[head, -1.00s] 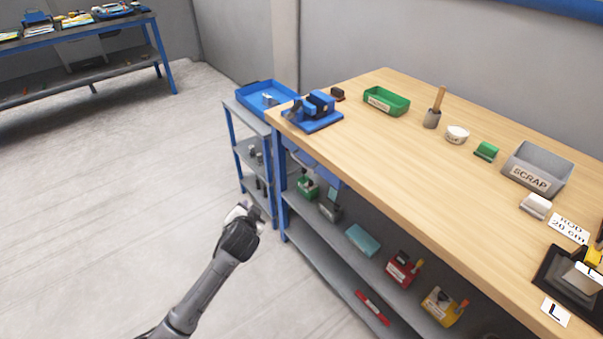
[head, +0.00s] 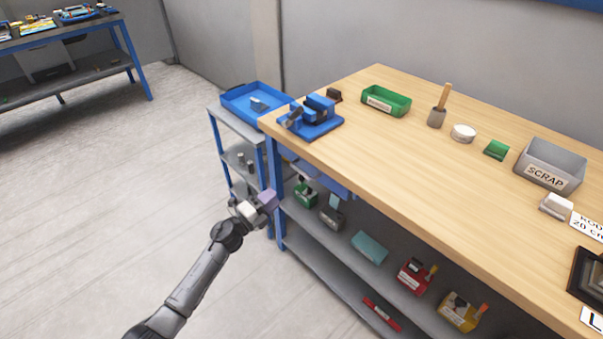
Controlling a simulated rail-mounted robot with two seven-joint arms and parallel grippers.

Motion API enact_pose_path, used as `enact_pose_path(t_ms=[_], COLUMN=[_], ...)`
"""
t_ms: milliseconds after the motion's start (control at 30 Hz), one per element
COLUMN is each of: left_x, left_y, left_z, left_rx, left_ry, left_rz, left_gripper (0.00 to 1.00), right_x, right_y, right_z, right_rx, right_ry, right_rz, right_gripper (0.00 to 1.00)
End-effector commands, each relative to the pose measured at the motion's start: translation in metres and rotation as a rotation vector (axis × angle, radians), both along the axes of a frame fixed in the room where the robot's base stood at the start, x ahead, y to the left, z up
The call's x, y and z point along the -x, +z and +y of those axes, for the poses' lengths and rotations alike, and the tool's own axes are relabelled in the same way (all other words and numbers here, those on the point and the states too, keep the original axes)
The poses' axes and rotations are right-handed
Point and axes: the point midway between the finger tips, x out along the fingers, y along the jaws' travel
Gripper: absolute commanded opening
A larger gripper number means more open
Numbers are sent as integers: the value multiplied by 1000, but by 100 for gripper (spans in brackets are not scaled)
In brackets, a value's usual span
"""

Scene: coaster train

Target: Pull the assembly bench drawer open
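The assembly bench (head: 400,190) has a light wooden top and blue legs. A blue drawer-like unit (head: 334,181) shows under the top near its left end, partly hidden by the tabletop edge. I cannot make out its handle or whether it is open at all. My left gripper (head: 262,203) is in front of the bench's left front leg, left of and lower than the blue unit. It appears apart from the unit. A pale purple block-like shape shows at its tip; I cannot tell whether its fingers are open. My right gripper is not in view.
A grey shelf cart with a blue tray (head: 254,102) stands at the bench's left end. The lower shelf (head: 310,222) holds several boxes. A blue vise-like fixture (head: 310,118) and a scrap bin (head: 550,167) are on top. The floor at left is clear.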

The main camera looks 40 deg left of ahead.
Motion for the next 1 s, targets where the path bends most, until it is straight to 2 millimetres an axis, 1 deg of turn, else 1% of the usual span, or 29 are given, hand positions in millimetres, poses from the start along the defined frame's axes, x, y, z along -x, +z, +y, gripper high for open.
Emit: enact_pose_path(t_ms=[167, 400, 600, 800, 1000], left_x=[-25, -71, -101, -120, -128], left_y=[5, 12, 18, 22, 24], left_z=[-2, -9, -13, -15, -17], left_rx=[-5, -3, -2, -1, -2], left_ry=[4, 5, 5, 5, 5], left_rz=[-4, -3, -2, -1, 0], left_gripper=[36, 36, 36, 36, 36], right_x=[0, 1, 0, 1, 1], right_y=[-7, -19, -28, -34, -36], right_z=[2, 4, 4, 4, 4], right_rx=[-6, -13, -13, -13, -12], right_ry=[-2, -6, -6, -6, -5], right_rz=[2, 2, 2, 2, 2], right_gripper=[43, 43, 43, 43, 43])
